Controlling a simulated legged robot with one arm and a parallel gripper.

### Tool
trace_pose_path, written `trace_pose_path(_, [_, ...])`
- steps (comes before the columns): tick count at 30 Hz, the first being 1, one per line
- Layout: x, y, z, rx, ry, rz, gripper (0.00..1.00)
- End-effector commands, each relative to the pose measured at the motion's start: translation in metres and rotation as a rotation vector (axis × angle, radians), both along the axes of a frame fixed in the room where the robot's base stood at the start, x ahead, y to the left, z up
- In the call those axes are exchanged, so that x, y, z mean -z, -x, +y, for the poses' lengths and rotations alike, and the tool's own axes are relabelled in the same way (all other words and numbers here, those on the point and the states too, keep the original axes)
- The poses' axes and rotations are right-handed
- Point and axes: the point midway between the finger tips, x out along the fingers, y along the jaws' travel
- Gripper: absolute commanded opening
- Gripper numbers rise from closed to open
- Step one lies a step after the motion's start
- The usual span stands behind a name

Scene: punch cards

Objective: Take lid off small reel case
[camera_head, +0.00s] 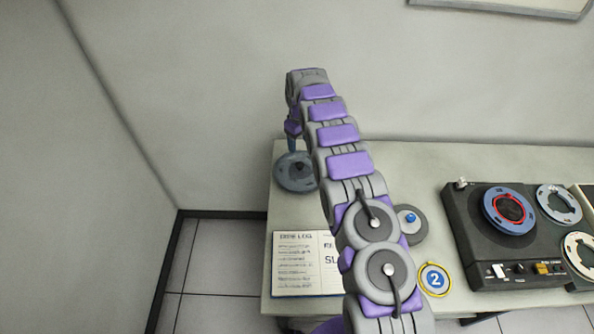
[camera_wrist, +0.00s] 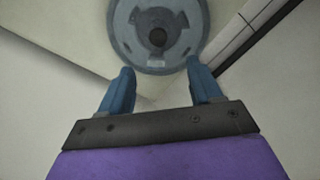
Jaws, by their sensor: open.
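A round blue-grey disc (camera_head: 296,175) with a dark centre knob lies at the table's back left corner. It also shows in the wrist view (camera_wrist: 126,38), with slots around the knob. My gripper (camera_head: 292,150) is above this disc, fingers pointing down. In the wrist view my gripper (camera_wrist: 160,68) is open and empty, and the disc shows beyond the fingertips. A second round grey piece (camera_head: 416,232) with a blue knob is partly hidden behind my arm. I cannot tell for sure which of the two is the small reel case.
An open log book (camera_head: 292,264) lies at the table's front left, partly covered by my arm. A round yellow-rimmed badge marked 2 (camera_head: 434,280) lies near the front edge. A dark tape machine (camera_head: 470,262) with reels stands at right. Walls rise behind and left.

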Motion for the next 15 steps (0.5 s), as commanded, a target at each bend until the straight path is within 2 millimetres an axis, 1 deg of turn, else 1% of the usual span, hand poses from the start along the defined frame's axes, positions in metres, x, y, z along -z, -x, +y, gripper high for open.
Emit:
trace_pose_path(1, [0.012, 0.000, -0.001, 0.001, -0.001, 0.002, 0.64])
trace_pose_path(6, [0.045, 0.001, 0.005, 0.000, 0.006, 0.001, 0.64])
trace_pose_path(9, [0.061, 0.001, 0.008, 0.000, 0.009, 0.001, 0.64])
trace_pose_path(12, [0.069, 0.001, 0.011, -0.001, 0.012, -0.001, 0.64])
trace_pose_path(15, [0.073, 0.001, 0.010, -0.001, 0.011, -0.002, 0.64])
